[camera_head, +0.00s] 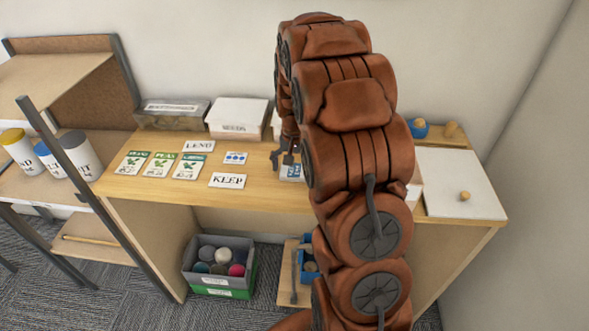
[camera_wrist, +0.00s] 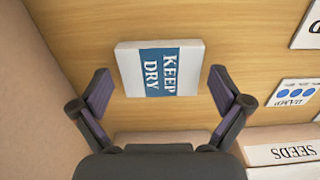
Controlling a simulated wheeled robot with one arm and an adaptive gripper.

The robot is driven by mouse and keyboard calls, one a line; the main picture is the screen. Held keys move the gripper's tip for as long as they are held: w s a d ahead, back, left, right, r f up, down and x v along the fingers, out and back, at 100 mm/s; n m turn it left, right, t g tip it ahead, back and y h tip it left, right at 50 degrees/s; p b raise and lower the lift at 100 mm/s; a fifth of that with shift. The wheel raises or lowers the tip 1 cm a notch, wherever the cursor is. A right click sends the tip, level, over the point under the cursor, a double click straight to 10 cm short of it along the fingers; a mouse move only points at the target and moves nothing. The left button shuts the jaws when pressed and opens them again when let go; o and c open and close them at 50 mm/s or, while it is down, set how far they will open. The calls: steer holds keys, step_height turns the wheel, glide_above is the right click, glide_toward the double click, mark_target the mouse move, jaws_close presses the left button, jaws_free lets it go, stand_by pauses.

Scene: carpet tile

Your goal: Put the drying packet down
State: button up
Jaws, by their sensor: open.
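The drying packet (camera_wrist: 128,72), white with a blue band reading KEEP DRY, lies flat on the wooden tabletop (camera_wrist: 85,28) in the wrist view. My gripper (camera_wrist: 160,78) is open, with one finger to each side of the packet. Gaps show between both fingers and the packet. In the head view the packet (camera_head: 291,171) is partly hidden by my arm, and my gripper (camera_head: 282,158) is just above it.
Left of the packet are a KEEP card (camera_head: 227,181), a blue-dotted card (camera_head: 235,158), a LEND card (camera_head: 198,146) and several seed packets (camera_head: 161,165). A SEEDS box (camera_head: 239,115) stands behind. A white board (camera_head: 455,190) lies at the right.

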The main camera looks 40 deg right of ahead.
steer(key=c, duration=1.1)
